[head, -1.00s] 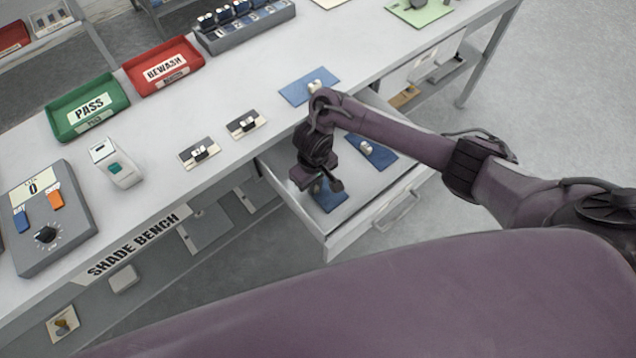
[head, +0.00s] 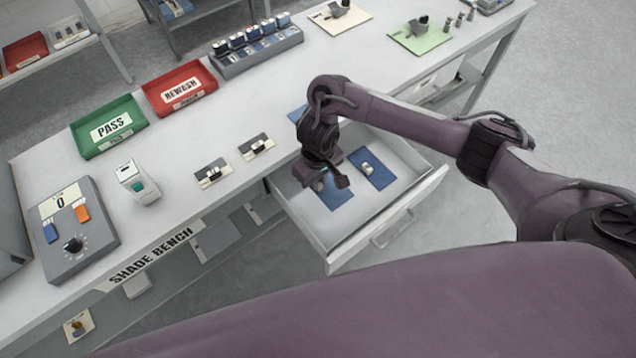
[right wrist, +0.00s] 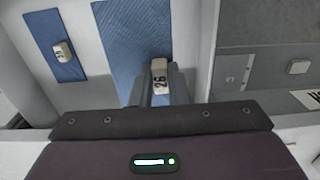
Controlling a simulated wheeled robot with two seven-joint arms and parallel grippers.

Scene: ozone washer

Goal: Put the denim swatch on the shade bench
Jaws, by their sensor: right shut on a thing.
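My right gripper (head: 328,184) is over the open drawer, shut on the pale tag marked 26 (right wrist: 160,76) of a blue denim swatch (head: 338,198). In the right wrist view this swatch (right wrist: 132,35) looks larger than its neighbour, so it seems raised off the drawer floor; the gap is unclear. A second denim swatch (head: 382,176) with a pale tag lies beside it in the drawer. A third blue swatch (head: 296,113) on the bench is mostly hidden behind my arm. The shade bench (head: 190,205) carries its name on the front edge. My left gripper is not in view.
The open drawer (head: 345,258) juts from the bench front. On the bench stand a control box (head: 88,240), a handheld device (head: 140,185), two small dark-and-pale cards (head: 212,173), a green PASS tray (head: 85,142), a red REWASH tray (head: 160,103) and a rack (head: 262,60).

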